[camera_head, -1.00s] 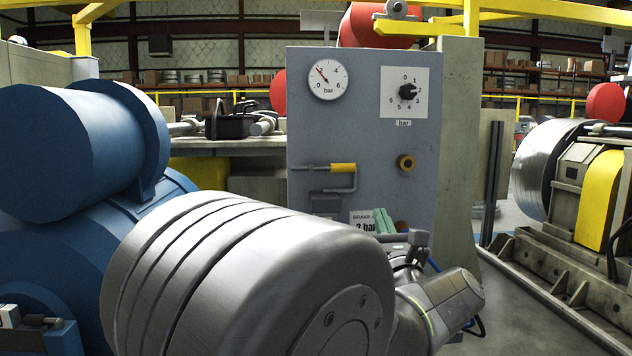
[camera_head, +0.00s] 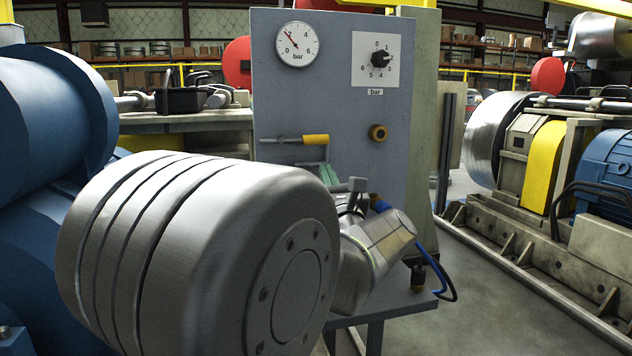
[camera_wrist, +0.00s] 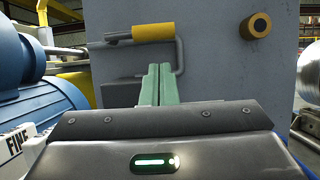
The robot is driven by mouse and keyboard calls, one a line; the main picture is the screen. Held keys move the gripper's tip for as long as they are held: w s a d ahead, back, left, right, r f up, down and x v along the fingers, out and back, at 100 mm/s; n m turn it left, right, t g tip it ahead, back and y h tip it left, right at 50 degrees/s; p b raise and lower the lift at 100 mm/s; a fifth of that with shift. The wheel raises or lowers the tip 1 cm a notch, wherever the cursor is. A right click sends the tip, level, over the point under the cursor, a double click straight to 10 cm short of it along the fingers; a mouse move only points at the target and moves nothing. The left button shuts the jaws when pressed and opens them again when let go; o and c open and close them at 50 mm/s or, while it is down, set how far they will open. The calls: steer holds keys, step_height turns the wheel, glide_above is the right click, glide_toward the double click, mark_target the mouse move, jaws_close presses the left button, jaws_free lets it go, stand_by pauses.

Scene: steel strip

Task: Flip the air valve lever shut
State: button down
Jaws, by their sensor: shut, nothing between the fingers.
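The air valve lever (camera_head: 315,139) has a yellow grip and lies level across the grey panel (camera_head: 345,95), below the gauge. A thin grey rod runs left from it, and a bent grey bar hangs at its right end. In the wrist view the lever (camera_wrist: 153,32) is at the top centre, with the bent bar reaching down at right. My gripper (camera_head: 328,174) is shut and empty, with green fingers just below the lever. In the wrist view the fingertips (camera_wrist: 157,68) sit under the yellow grip, left of the bent bar. Whether they touch is unclear.
The panel also carries a pressure gauge (camera_head: 297,44), a black regulator knob (camera_head: 381,59) and a brass fitting (camera_head: 378,133). Large blue machinery (camera_head: 50,130) stands at left. A yellow guard (camera_head: 549,165) stands at right across open floor.

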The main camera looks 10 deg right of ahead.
steer(key=x, duration=0.6)
steer(key=shift+w+r, duration=0.1)
steer(key=shift+d+r+n+y, duration=0.15)
steer(key=shift+r+n+y, duration=0.25)
steer(key=shift+n, duration=0.4)
steer(key=r+n+y, duration=0.1)
steer(key=n+y, duration=0.1)
steer(key=n, duration=0.1)
steer(key=r+n+y, duration=0.1)
steer(key=n, duration=0.1)
steer(key=shift+d+r+g+p, duration=0.3)
steer(key=shift+g, duration=0.1)
step_height(320, 180, up, 8)
steer(key=n+g+y+p, duration=0.4)
steer(key=n+g+p, duration=0.15)
steer(key=n, duration=0.95)
glide_above(323, 139)
steer(key=s+a, duration=0.1)
steer(key=a, duration=0.3)
steer(key=shift+a+n+g+h+p, duration=0.3)
steer(key=shift+a+n+g, duration=0.25)
steer(key=shift+n, duration=0.35)
steer(key=shift+a, duration=0.1)
